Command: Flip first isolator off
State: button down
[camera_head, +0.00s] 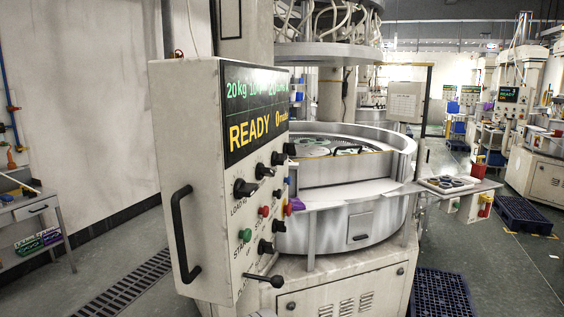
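A beige control box (188,130) stands close in front, left of the middle. Its display (257,115) shows green digits and the yellow word READY. Below are several black rotary knobs, the largest a knob (243,188) at the left. A green button (245,235) and a red button (264,211) sit among them. A black lever with a round end (272,281) sticks out at the bottom of the panel. I cannot tell which of these, if any, is the first isolator; no readable label names one. My gripper is not in view.
A black handle (181,235) juts from the box's side. A round lapping machine (340,215) stands behind it, with a small side tray (445,186) on the right. A blue pallet (440,293) lies on the floor. Clear floor (500,270) extends at the right.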

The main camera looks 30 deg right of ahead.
aim_at(482, 213)
jog(key=z, duration=3.15)
jog(key=i, duration=5.45)
